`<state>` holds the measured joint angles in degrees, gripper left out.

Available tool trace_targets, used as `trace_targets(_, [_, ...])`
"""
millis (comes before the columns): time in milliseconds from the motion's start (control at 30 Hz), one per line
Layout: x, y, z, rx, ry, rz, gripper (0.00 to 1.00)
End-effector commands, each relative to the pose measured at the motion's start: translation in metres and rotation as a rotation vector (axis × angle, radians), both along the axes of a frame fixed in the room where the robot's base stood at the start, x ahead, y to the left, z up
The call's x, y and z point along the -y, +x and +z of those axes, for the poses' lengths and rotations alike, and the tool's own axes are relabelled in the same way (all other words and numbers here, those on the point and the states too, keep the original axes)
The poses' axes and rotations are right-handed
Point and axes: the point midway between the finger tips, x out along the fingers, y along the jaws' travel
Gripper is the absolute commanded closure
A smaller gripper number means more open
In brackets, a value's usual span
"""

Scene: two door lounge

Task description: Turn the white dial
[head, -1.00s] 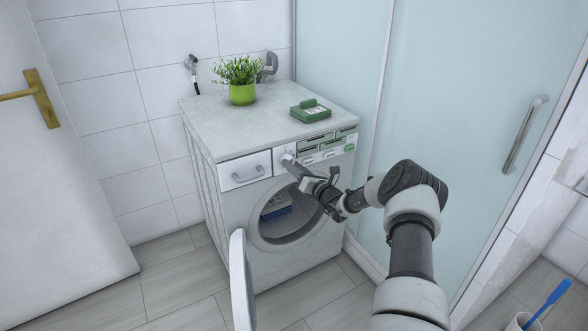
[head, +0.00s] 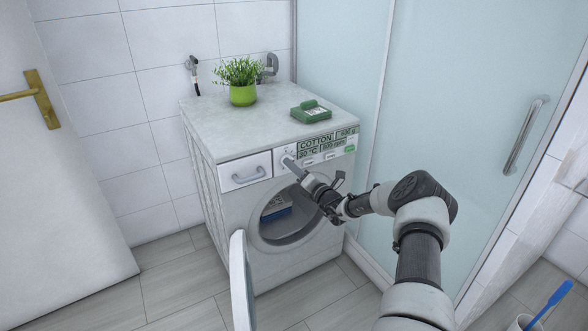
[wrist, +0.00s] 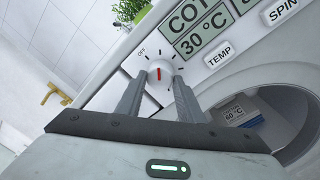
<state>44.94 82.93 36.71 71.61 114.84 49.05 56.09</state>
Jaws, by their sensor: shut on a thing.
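The white dial (wrist: 160,72) has a red pointer line and sits on the washing machine's front panel, with an OFF mark at its upper left in the wrist view. In the head view the dial (head: 287,160) shows just beyond my fingertips, between the drawer and the display. My gripper (wrist: 160,82) is shut on the dial, one finger on each side of it. In the wrist view the red pointer stands about upright, away from the OFF mark.
The washing machine (head: 225,212) has its round door (head: 240,280) swung open to the left, with a blue item (head: 278,205) inside. A potted plant (head: 242,94) and a green object (head: 311,111) stand on top. A glass shower panel (head: 450,90) rises at the right.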

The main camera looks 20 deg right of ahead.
Motion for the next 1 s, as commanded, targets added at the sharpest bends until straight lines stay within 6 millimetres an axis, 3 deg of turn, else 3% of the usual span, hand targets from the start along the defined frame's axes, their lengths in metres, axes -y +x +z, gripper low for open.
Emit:
trace_targets(133, [-0.001, 0.000, -0.001, -0.001, 0.000, 0.002, 0.88])
trace_targets(167, [-0.001, 0.000, -0.001, -0.001, -0.001, 0.002, 0.63])
trace_targets(267, [-0.001, 0.000, -0.001, -0.001, -0.001, 0.002, 0.47])
trace_targets(667, [0.003, -0.007, 0.000, -0.001, -0.002, -0.001, 0.47])
trace_targets(767, [0.007, -0.021, 0.000, -0.003, 0.000, -0.001, 0.47])
trace_targets(1000, [0.021, -0.077, -0.002, -0.003, 0.000, -0.001, 0.47])
